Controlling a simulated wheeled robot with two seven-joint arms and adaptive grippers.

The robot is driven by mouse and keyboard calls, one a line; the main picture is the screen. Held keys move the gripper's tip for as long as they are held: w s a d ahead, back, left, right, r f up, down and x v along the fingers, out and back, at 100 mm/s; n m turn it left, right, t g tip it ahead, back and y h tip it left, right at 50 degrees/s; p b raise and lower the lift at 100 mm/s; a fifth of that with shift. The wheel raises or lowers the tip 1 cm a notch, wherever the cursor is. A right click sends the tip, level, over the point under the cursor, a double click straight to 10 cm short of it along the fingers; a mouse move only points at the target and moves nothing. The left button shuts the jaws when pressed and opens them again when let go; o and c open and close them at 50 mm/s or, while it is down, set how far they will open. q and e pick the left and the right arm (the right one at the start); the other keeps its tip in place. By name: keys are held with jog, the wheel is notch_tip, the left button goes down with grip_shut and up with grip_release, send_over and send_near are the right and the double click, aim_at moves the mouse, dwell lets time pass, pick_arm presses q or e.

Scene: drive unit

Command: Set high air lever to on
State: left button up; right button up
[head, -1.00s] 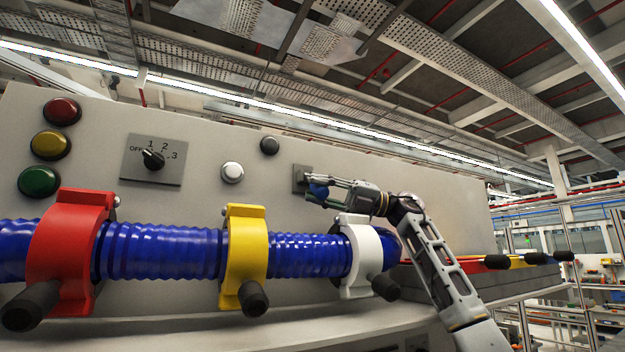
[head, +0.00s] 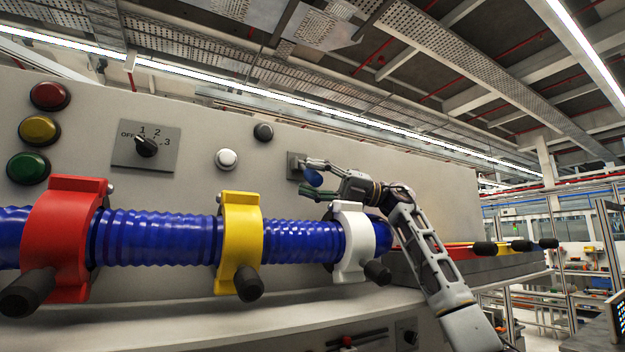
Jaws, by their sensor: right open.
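No label in view names the high air lever. My left gripper is not in view.
A blue hose (head: 160,238) runs below, through red (head: 62,235), yellow (head: 240,240) and white (head: 357,240) clamps with black handles. A dial (head: 146,146) and several buttons are on the panel (head: 400,155). Black-tipped handles (head: 520,245) stick out at right.

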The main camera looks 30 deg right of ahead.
jog(key=shift+r, duration=0.15)
jog(key=shift+r, duration=0.1)
